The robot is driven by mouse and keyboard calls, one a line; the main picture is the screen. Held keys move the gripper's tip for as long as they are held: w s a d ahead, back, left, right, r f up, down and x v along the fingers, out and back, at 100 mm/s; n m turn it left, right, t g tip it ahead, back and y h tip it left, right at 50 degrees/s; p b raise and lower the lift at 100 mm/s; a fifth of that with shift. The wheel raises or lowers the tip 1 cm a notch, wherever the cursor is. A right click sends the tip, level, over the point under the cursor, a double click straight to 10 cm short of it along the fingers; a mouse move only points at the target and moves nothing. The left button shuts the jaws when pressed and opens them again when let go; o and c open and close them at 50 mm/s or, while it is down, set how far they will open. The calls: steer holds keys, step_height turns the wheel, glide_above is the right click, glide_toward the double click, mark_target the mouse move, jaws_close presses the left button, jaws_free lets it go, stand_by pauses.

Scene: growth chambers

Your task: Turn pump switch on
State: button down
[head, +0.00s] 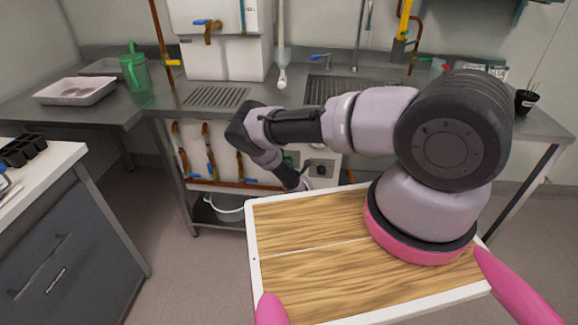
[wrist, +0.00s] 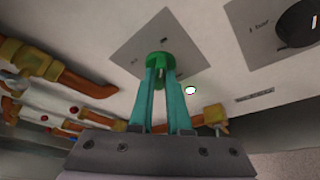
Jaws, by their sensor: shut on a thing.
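In the wrist view a green switch knob (wrist: 160,60) sits on a grey square plate (wrist: 134,50) on a white panel. The small lettering on the plate is too blurred to read. My gripper (wrist: 160,74) is shut on the green knob, with one teal finger on each side of it. In the head view my arm reaches down to the white panel below the counter. There the gripper is mostly hidden behind my own wrist, and only a bit of green shows beside it.
A second plate with a black dial (wrist: 298,24) is on the panel at the right. Copper pipes with brass fittings (wrist: 85,84) run close on the left. A brass valve (wrist: 213,117) is near the fingers. The metal counter (head: 165,97) overhangs the panel.

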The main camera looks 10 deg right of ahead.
steer(key=c, duration=0.9)
jaws_free()
steer(key=shift+o, duration=0.2)
steer(key=v, duration=1.1)
